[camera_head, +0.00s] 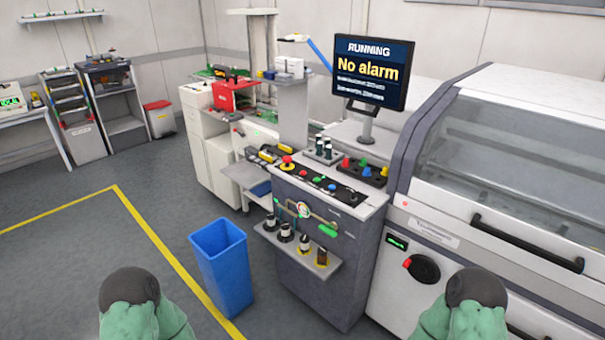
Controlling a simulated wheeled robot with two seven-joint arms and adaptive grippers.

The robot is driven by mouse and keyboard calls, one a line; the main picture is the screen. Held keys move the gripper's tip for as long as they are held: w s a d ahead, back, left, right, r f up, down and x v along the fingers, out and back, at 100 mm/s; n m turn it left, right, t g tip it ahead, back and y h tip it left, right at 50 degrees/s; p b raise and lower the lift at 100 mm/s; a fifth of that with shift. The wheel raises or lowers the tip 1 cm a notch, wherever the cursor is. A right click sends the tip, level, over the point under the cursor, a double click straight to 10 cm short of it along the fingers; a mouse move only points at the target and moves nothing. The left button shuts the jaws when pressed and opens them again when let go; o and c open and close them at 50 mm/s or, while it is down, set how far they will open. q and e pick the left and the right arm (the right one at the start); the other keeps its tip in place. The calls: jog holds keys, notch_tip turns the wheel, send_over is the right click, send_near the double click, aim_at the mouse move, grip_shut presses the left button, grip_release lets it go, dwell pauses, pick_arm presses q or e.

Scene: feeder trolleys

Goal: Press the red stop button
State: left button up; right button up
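A red mushroom-shaped button (287,160) on a yellow base sits at the left end of the sloped black panel on the grey console (318,260). It stands up from the panel and nothing touches it. Smaller coloured buttons sit to its right on the same panel. My two arms show only as green and dark rounded links at the bottom left and bottom right. Neither of my grippers is in view, and no part of my arms is near the console panel.
A monitor (373,72) above the console reads "RUNNING" and "No alarm". A blue bin (222,266) stands on the floor left of the console. A large white machine (480,190) with a red-and-black knob (421,268) stands at right. A tray of coloured knobs (362,173) sits behind the panel.

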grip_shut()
